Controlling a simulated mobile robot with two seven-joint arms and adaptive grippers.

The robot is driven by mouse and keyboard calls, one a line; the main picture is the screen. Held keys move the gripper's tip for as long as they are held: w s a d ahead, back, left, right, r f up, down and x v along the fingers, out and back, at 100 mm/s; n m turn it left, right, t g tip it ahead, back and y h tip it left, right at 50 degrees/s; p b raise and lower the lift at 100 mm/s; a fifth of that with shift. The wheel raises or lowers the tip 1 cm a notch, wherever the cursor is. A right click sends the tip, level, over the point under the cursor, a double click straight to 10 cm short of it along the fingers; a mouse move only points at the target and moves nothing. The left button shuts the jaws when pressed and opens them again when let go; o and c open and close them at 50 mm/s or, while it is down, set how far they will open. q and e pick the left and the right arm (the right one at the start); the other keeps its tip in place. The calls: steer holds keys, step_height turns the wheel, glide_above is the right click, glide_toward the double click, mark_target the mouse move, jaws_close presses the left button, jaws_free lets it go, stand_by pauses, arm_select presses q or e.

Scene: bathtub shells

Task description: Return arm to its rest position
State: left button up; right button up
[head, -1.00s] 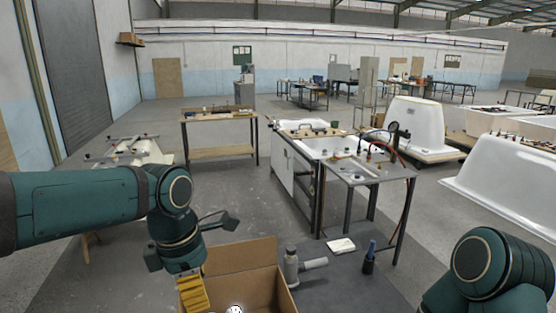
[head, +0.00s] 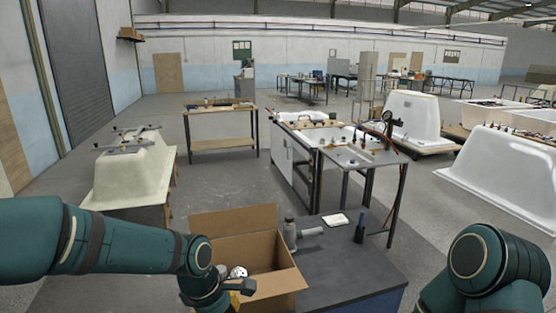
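My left arm comes in from the left, low in the head view. Its wrist hangs in front of the left side of the open cardboard box (head: 283,285). My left gripper (head: 238,290) is dark and partly cut off by the bottom edge, with a bit of yellow showing near it. I cannot tell whether its fingers are open or shut, or whether it holds the yellow part. A white round item (head: 238,271) lies inside the box, near the wrist. My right arm shows only as a bent green joint at bottom right; its gripper is out of view.
The box stands on a dark worktop (head: 350,265) with a grey tool (head: 300,232), a white pad (head: 336,220) and a dark bottle (head: 360,230). A tub shell (head: 130,175) stands at left, a workbench (head: 220,107) behind. Open floor lies between.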

arm_select(q)
steer(key=s+f+m+b, duration=0.1)
steer(key=s+f+m, duration=0.2)
steer(key=f, duration=0.6)
steer(key=s+f+m+t+b, duration=0.1)
steer(key=s+f+m, duration=0.3)
steer(key=f, duration=0.6)
steer(key=s+f+m+h+b, duration=0.1)
steer(key=s+f+m, duration=0.3)
steer(key=f, duration=0.6)
steer(key=m+b, duration=0.1)
steer(key=m, duration=0.1)
steer(key=shift+s+d+f+m+t, duration=0.2)
steer(key=shift+d+m+t, duration=0.1)
steer(key=shift+d, duration=0.1)
